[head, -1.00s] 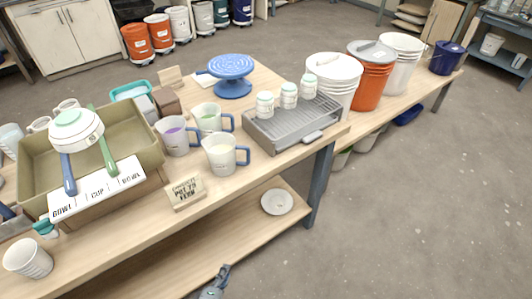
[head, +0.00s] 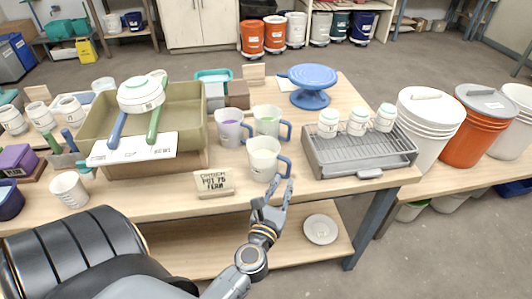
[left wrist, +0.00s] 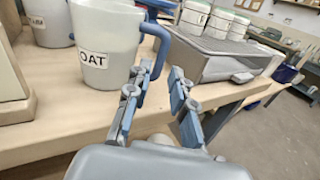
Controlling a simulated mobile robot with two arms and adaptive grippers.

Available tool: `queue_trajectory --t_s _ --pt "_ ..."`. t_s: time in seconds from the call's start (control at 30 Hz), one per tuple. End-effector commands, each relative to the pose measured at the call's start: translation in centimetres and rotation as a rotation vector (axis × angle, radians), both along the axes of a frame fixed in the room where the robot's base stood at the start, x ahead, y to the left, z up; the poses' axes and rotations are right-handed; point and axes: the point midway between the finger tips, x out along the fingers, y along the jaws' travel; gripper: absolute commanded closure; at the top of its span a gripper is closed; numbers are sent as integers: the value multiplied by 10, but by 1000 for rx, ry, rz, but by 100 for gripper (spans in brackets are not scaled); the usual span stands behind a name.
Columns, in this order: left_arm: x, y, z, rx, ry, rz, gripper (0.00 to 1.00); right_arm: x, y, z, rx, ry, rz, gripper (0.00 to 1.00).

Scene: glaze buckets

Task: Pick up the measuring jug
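Three pale measuring jugs with blue handles stand on the table in the head view. The front jug (head: 262,160) holds something whitish, the back left one (head: 228,133) something purple, and the back right one (head: 266,126) something green. In the left wrist view a jug labelled "OAT" (left wrist: 106,35) stands just ahead, its blue handle on the right, with another jug (left wrist: 48,22) partly cut off at left. My left gripper (head: 278,187) is open and empty at the table's front edge, just below the front jug's handle. Its fingers (left wrist: 165,88) show apart. My right gripper is not in view.
A grey grated tray (head: 335,165) with three small lidded jars stands right of the jugs. A sign block (head: 214,182) is at front left, an olive basin (head: 189,105) farther left. A blue turntable (head: 310,84) stands behind. Large buckets (head: 424,125) are at right.

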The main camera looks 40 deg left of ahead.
Motion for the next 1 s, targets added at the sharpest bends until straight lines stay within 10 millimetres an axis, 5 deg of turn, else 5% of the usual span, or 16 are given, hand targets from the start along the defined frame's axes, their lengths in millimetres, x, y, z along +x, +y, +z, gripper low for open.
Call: queue_trajectory --t_s 0.53,0.83,1.0 --pt "57 21 7 3 0 0 77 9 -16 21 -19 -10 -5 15" --pt "62 23 6 2 2 0 77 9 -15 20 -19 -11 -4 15" --pt "62 23 6 3 1 0 100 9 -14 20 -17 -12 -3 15"
